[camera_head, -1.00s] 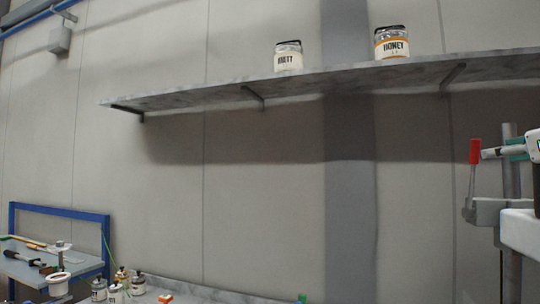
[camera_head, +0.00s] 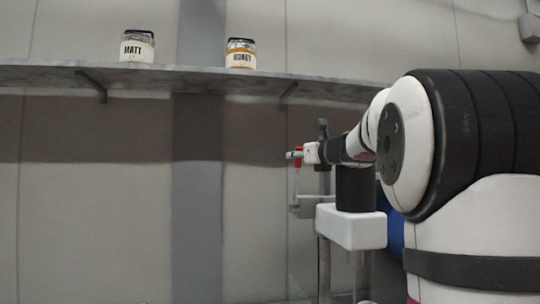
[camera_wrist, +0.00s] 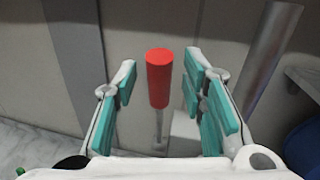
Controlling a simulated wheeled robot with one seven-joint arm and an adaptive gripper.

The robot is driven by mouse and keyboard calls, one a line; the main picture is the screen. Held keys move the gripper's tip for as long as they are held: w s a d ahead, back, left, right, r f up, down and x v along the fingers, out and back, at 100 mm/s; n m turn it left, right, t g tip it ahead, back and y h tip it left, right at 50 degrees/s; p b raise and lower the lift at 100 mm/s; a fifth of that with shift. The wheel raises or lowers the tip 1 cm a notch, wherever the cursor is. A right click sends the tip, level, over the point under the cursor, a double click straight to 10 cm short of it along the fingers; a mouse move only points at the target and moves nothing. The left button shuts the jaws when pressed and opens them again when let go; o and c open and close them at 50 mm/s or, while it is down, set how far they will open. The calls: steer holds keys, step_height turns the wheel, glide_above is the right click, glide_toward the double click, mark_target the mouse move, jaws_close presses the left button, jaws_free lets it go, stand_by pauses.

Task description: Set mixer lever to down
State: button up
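The mixer lever has a red cylindrical grip (camera_wrist: 158,80) on a thin metal rod and stands upright. In the wrist view it is between the two teal-padded fingers of my gripper (camera_wrist: 160,72), with a visible gap on each side. My gripper is open. In the head view my gripper (camera_head: 295,154) is at the height of the red grip and partly covers it. The mixer's white housing (camera_head: 350,230) is below and to the right, partly hidden by my arm. The lever's lower end is hard to make out.
A marble shelf (camera_head: 200,79) runs along the wall above and to the left, carrying a MATT jar (camera_head: 137,48) and a HONEY jar (camera_head: 240,54). A metal post (camera_wrist: 268,50) stands right of the gripper. The wall area left of the lever is clear.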

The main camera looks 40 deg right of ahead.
steer(key=shift+w, duration=0.5)
jaws_close()
steer(key=shift+s+f+b, duration=0.15)
steer(key=shift+f+b, duration=0.05)
steer(key=shift+b, duration=0.5)
steer(key=s+f+t+b, duration=0.1)
steer(key=b, duration=0.4)
steer(key=shift+a, duration=0.35)
steer(key=s+t+b, duration=0.1)
steer(key=b, duration=0.3)
steer(key=s+a+f+t+b, duration=0.1)
steer(key=b, duration=0.3)
steer(key=shift+s+f+n+h, duration=0.2)
steer(key=shift+s+n+h, duration=0.05)
steer(key=shift+n+h, duration=0.15)
steer(key=s+t+b, duration=0.1)
steer(key=b, duration=0.2)
steer(key=s+a+f+t+b, duration=0.1)
steer(key=b, duration=0.3)
steer(key=s+f+t+b, duration=0.1)
steer(key=b, duration=0.3)
steer(key=shift+a+f+n, duration=0.2)
steer(key=shift+a+n, duration=0.05)
steer(key=shift+n, duration=0.15)
steer(key=shift+s+b, duration=0.1)
steer(key=shift+b, duration=0.35)
